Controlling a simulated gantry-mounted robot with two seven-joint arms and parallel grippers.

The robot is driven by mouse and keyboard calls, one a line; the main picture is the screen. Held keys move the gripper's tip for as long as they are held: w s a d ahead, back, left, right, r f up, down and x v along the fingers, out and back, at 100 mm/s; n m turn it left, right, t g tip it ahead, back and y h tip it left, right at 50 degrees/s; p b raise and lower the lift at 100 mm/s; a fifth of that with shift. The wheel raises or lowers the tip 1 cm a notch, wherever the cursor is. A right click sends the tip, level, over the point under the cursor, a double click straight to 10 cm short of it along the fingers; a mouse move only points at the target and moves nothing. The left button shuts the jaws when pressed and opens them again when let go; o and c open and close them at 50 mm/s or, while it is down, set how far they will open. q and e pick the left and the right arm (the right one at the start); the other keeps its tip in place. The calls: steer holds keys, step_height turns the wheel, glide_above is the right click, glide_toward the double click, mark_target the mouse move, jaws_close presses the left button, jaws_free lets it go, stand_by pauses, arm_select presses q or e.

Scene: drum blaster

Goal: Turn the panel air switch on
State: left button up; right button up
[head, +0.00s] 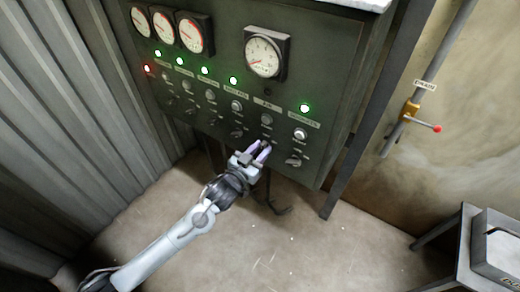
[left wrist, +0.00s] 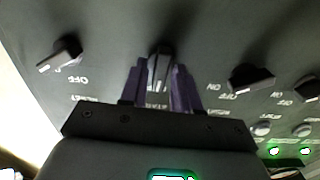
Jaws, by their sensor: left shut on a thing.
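The dark control panel (head: 222,125) fills the upper middle of the head view. The panel air switch (head: 266,143) is the knob low in the column labelled AIR, and my gripper partly covers it there. My left gripper (head: 259,149) reaches up to this switch from below. In the left wrist view its two purple fingers (left wrist: 159,80) stand on either side of the dark air switch knob (left wrist: 158,62), shut on it. The knob's label is largely hidden behind the fingers. The lamp above the AIR label (head: 267,91) is dark. My right gripper is not in view.
Other knobs flank the gripped one, such as the right-hand knob (head: 293,161). Several green lamps (head: 233,81) and one red lamp (head: 146,69) glow. Round gauges (head: 263,57) sit above. A drain valve (head: 411,112) is on the right wall. The floor below is mostly clear.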

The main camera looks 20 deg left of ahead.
arm_select(q)
steer(key=shift+r+m+p, duration=0.15)
steer(key=shift+m+p, duration=0.75)
steer(key=shift+p, duration=0.05)
steer(key=m+p, duration=0.2)
steer(key=m, duration=0.1)
steer(key=shift+m+p, duration=0.3)
steer(key=shift+p, duration=0.1)
steer(key=m+p, duration=0.2)
steer(key=m, duration=0.2)
steer(key=shift+d, duration=0.15)
steer(key=shift+f+m+p, duration=0.25)
steer(key=shift+m+p, duration=0.45)
steer(key=shift+m, duration=0.4)
steer(key=o, duration=0.7)
steer(key=shift+o, duration=0.2)
steer(key=shift+s, duration=0.1)
steer(key=p+v, duration=0.2)
steer(key=v, duration=0.8)
steer(key=shift+s, duration=0.3)
